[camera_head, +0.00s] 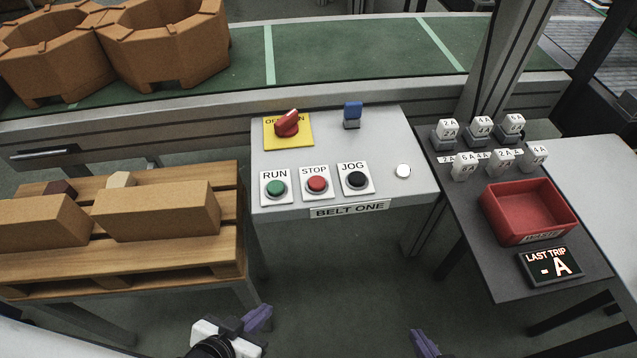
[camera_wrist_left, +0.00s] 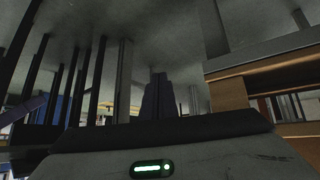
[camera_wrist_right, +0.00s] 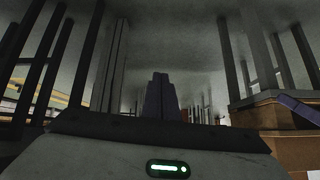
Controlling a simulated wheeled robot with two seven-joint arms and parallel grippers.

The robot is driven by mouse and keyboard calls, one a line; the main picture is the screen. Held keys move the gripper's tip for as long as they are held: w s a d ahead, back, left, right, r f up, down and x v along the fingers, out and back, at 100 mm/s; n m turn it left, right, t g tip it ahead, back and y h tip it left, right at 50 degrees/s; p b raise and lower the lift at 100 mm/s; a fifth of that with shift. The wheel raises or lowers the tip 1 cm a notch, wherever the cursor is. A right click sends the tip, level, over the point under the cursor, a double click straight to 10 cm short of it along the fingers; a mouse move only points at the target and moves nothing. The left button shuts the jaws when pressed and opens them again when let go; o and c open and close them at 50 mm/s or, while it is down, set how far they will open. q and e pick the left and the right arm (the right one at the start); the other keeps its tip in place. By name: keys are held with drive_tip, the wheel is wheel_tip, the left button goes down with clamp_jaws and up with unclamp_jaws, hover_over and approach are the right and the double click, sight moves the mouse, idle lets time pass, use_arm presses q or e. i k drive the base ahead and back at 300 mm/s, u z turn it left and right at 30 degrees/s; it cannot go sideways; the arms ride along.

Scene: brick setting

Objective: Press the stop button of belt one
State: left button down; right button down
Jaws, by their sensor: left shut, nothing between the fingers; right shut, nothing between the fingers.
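The red stop button (camera_head: 317,183) sits on a white plate marked STOP, on the grey panel (camera_head: 380,140) labelled BELT ONE (camera_head: 349,209). The green run button (camera_head: 275,187) is to its left and the black jog button (camera_head: 356,180) to its right. My left gripper (camera_head: 258,318) is at the bottom of the head view, below and apart from the panel. Its purple fingers show shut and empty in the left wrist view (camera_wrist_left: 157,97). My right gripper (camera_head: 424,343) is at the bottom edge, also apart from the panel. It is shut and empty in the right wrist view (camera_wrist_right: 160,98).
A red rotary switch (camera_head: 288,124) on a yellow plate, a blue-topped device (camera_head: 352,115) and a white round cap (camera_head: 403,171) share the panel. A pallet with boxes (camera_head: 157,209) stands left. A dark table (camera_head: 500,275) with a red tray (camera_head: 500,222) stands right. The floor before the panel is clear.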

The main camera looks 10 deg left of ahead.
sight(317, 183)
drive_tip(key=k, duration=0.65)
drive_tip(key=u, duration=1.05)
drive_tip(key=i, duration=0.5)
